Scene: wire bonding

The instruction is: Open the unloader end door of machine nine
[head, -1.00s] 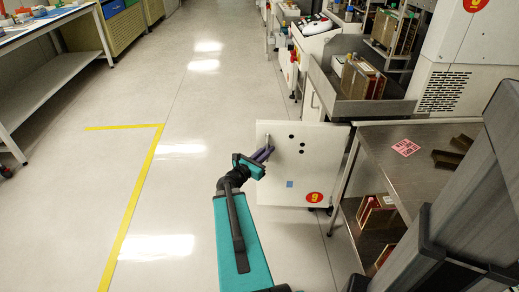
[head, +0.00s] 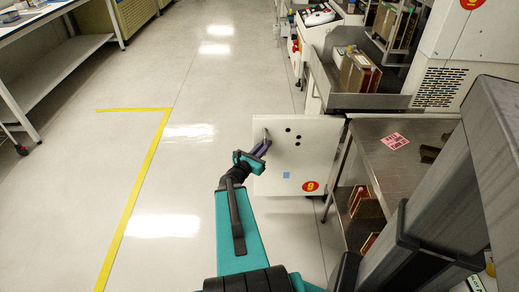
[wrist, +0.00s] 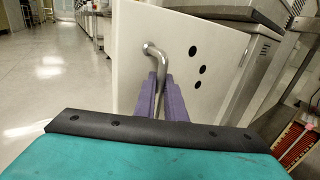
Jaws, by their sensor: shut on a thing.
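The end door (head: 305,155) is a white panel with black holes, a blue square and a red round label with a yellow 9. It stands swung out from the machine into the aisle, hinged side at the right by the steel table. My gripper (head: 264,147) is at its left edge, shut on the metal bar handle. In the wrist view the purple fingers of my gripper (wrist: 160,98) close around the lower part of the bent handle (wrist: 155,54). The door panel (wrist: 185,45) fills the middle there. The fingertips' far sides are hidden.
A steel table (head: 400,170) with a pink label stands right of the door, with magazines (head: 365,203) on its lower shelf. A steel tray (head: 355,101) lies behind. The aisle floor (head: 180,190) left of the door is clear, with a yellow line (head: 140,195). A workbench (head: 60,60) stands far left.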

